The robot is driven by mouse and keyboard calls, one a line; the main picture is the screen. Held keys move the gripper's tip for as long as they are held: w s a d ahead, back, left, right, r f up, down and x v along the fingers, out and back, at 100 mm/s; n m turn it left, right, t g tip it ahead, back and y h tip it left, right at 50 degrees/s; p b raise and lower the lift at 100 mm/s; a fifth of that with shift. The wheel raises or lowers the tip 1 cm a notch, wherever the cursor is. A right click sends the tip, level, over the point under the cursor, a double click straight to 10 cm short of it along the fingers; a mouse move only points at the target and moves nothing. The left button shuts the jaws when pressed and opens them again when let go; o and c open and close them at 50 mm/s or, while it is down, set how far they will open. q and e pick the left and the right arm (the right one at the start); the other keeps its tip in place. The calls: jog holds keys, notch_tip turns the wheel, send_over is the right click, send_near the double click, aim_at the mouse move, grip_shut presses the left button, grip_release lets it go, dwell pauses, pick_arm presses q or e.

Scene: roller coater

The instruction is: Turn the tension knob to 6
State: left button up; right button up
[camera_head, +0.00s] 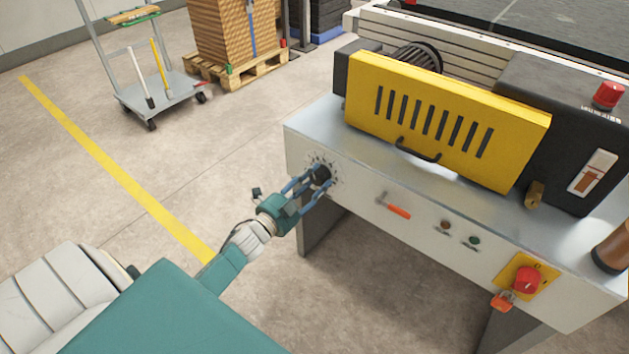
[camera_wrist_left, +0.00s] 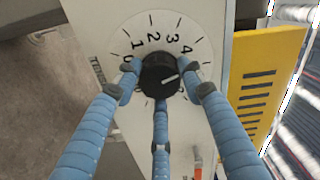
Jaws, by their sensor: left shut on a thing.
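The tension knob (camera_head: 320,174) is a black round knob on the left end of the machine's front panel. In the left wrist view the knob (camera_wrist_left: 161,75) sits in the middle of a white dial (camera_wrist_left: 200,28) with black numbers. The numbers 0 to 4 show; the rest are hidden by the fingers. A white pointer line on the knob points right, roughly toward the side of the 4. My left gripper (camera_head: 317,180) has blue fingers closed around the knob, also seen in the left wrist view (camera_wrist_left: 160,80). My right gripper is not in view.
An orange-handled lever (camera_head: 398,211), two small buttons (camera_head: 459,232) and a red rotary switch (camera_head: 527,281) on a yellow plate lie right of the knob. A yellow guard (camera_head: 440,115) stands above. Open floor lies left, with a trolley (camera_head: 160,92) and a pallet (camera_head: 240,75) behind.

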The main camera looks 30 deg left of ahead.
pick_arm(q)
jog(key=m+b, duration=0.1)
jog(key=m, duration=0.2)
jog(key=m+b, duration=0.1)
jog(key=m, duration=0.2)
jog(key=m+b, duration=0.1)
jog(key=m, duration=0.2)
jog(key=shift+d+f+m, duration=0.1)
jog(key=shift+d+m, duration=0.2)
jog(key=shift+d, duration=0.1)
jog(key=shift+f+m+b, duration=0.1)
jog(key=shift+m+b, duration=0.2)
jog(key=shift+m, duration=0.1)
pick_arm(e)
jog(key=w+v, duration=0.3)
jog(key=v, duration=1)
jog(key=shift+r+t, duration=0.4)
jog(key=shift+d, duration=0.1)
pick_arm(q)
jog(key=o, duration=1.1)
jog(key=shift+d, duration=0.1)
jog(key=shift+o, duration=0.2)
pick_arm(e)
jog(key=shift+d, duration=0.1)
